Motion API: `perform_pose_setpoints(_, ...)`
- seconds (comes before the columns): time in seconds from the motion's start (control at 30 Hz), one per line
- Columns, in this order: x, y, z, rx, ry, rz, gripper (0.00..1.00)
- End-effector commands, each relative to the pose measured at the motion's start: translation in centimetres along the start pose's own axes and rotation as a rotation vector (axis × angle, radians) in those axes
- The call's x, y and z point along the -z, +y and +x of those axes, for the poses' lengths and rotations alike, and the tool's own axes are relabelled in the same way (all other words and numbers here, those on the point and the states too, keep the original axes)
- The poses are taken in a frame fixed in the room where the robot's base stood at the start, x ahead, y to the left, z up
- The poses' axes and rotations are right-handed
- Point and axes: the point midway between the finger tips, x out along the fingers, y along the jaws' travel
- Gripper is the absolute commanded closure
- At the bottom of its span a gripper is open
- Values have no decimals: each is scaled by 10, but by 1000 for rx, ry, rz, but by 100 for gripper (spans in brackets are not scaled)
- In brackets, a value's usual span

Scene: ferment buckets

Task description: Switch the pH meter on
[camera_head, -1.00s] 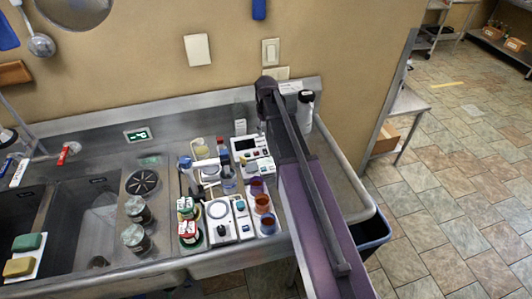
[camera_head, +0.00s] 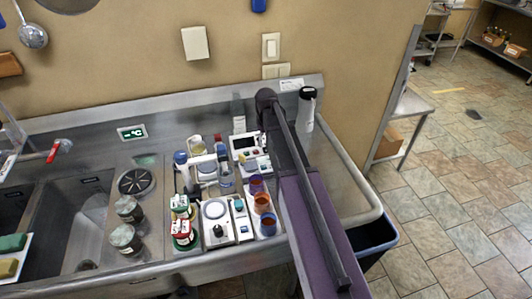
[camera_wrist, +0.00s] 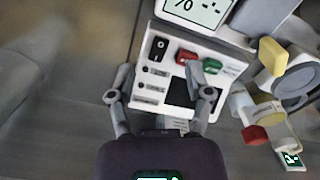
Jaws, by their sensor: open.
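A white bench meter (camera_wrist: 187,55) fills the middle of the wrist view. Contact cannot be told. In the head view a white meter with a dark screen (camera_head: 244,141) stands beside my arm; my gripper is hidden there.
Yellow and red parts (camera_wrist: 254,134) lie right of the meter.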

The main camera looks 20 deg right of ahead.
Motion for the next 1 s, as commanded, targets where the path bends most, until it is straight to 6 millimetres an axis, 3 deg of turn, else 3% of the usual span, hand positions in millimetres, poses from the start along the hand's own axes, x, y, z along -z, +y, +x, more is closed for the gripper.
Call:
perform_pose_setpoints(0.5, 0, 0, 39, 0, 0, 0, 35)
perform_pose_setpoints(1.0, 0, 0, 44, 0, 0, 0, 35)
